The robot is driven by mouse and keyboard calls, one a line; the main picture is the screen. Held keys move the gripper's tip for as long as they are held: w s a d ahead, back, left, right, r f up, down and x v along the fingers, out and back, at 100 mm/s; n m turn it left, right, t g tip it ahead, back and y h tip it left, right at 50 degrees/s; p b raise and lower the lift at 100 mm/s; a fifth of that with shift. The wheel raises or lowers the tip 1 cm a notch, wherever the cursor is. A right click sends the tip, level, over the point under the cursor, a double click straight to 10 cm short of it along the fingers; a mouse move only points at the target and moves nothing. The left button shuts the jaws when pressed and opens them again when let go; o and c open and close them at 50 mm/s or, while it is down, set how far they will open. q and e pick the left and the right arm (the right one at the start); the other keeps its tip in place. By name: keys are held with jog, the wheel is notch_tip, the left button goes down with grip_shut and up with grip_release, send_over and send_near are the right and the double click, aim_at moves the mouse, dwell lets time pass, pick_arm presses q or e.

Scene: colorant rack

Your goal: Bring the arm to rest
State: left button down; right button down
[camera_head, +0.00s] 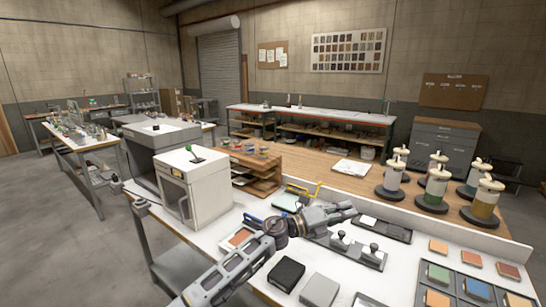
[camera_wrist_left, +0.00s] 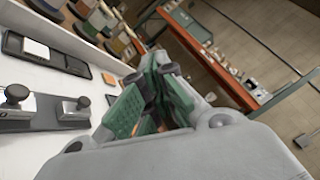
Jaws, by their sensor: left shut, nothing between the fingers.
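My left arm comes in from the lower left of the head view and reaches over the white bench (camera_head: 237,297). My left gripper (camera_head: 345,209) points to the right above the bench, shut and empty. In the wrist view the gripper's (camera_wrist_left: 160,72) green-padded fingers meet at their tips, with nothing between them. It appears clear of the bench objects. My right gripper is not in view.
A black tray with knobbed metal pieces (camera_head: 350,248) lies beside the gripper. Several colorant canisters (camera_head: 433,190) stand behind to the right. A white cabinet (camera_head: 202,187) stands at left. Black (camera_head: 287,273) and grey (camera_head: 319,291) blocks and color tiles (camera_head: 470,259) lie in front.

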pick_arm(q)
jog(key=s+a+f+n+t+y, duration=0.1)
jog(key=a+f+n+t+y, duration=0.35)
jog(key=a+n, duration=0.45)
jog(key=a+f+n+t+y, duration=0.3)
jog(key=a+f+n+y, duration=0.25)
jog(key=a+n, duration=0.45)
jog(key=s+a+f+n+t+y, duration=0.1)
jog(key=a+f+n+t+y, duration=0.2)
jog(key=a+f+n+y, duration=0.45)
jog(key=s+a+f+n+g+y, duration=0.2)
jog(key=s+a+f+n+g, duration=0.5)
jog(key=s+a, duration=0.55)
jog(key=s+a+f+n+g, duration=0.1)
jog(key=s+a+f+g, duration=0.2)
jog(key=s, duration=0.6)
jog(key=s+a+f+n+g, duration=0.1)
jog(key=s+a+f+g, duration=0.1)
jog(key=s, duration=0.8)
notch_tip(320, 180, down, 33)
jog(key=s+g, duration=0.2)
jog(key=s+a+f, duration=0.2)
jog(key=s+f, duration=0.8)
jog(key=s, duration=0.1)
jog(key=s+a+f, duration=0.2)
jog(key=s+f, duration=0.8)
jog(key=s, duration=0.1)
jog(key=shift+s+a+g, duration=0.2)
jog(key=shift+s+g, duration=0.15)
